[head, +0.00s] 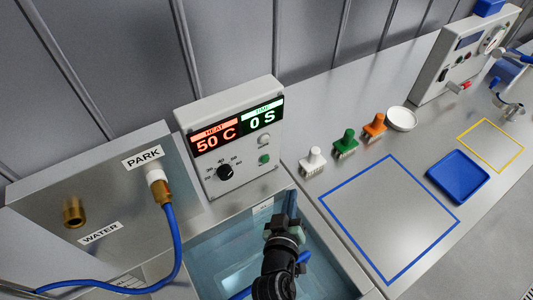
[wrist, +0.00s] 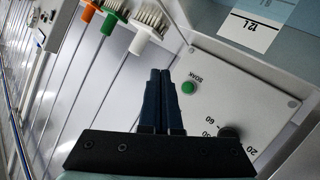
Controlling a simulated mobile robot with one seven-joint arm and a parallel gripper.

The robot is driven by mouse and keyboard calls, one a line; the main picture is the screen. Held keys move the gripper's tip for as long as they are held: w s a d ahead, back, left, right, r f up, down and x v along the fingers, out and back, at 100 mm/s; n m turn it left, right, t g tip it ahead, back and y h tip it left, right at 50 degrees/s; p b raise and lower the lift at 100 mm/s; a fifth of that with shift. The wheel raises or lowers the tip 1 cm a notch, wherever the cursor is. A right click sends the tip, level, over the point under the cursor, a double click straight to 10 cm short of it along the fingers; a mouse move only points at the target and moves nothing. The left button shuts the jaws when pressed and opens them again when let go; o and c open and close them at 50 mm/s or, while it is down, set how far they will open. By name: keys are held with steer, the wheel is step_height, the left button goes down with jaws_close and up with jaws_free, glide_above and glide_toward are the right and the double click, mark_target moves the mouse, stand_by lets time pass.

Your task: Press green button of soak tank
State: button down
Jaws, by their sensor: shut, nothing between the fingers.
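The soak tank's control box (head: 237,150) stands behind the water-filled tank (head: 232,258). Its display reads HEAT 50 C and 0 S. The small green button (head: 264,159) is at the lower right of the panel, below a pale button (head: 264,139) and right of a black knob (head: 224,172). In the wrist view the green button (wrist: 188,87) shows beside the word SOAK, just right of my fingertips. My gripper (wrist: 160,72) is shut and empty, and appears apart from the button. In the head view my gripper (head: 290,198) is in front of the box, above the tank's right side.
White (head: 313,161), green (head: 346,143) and orange (head: 374,125) brushes stand right of the box, near a white bowl (head: 402,118). A blue tray (head: 458,176) lies further right. At left, a blue hose (head: 180,245) hangs from the PARK fitting (head: 157,180).

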mark_target(265, 159)
steer(key=shift+w+a, duration=0.1)
steer(key=w+a+b, duration=0.1)
steer(key=w, duration=0.1)
steer(key=w+a, duration=0.1)
steer(key=w, duration=0.1)
steer(key=w+a+b, duration=0.1)
steer(key=a, duration=0.1)
steer(key=shift+w+f+b, duration=0.1)
steer(key=shift+w+b, duration=0.2)
steer(key=shift+w, duration=0.1)
steer(key=shift+w+a+b, duration=0.3)
steer(key=shift+w+a, duration=0.2)
steer(key=shift+w, duration=0.1)
steer(key=shift+w, duration=0.1)
stand_by(1.3)
steer(key=shift+w+a+b, duration=0.25)
steer(key=shift+b, duration=0.05)
steer(key=shift+w+a+b, duration=0.25)
steer(key=shift+w+b, duration=0.05)
steer(key=shift+w, duration=0.05)
stand_by(0.8)
steer(key=shift+s, duration=0.1)
steer(key=shift+s+d+p, duration=0.3)
steer(key=shift+s+d, duration=0.2)
steer(key=shift+s, duration=0.1)
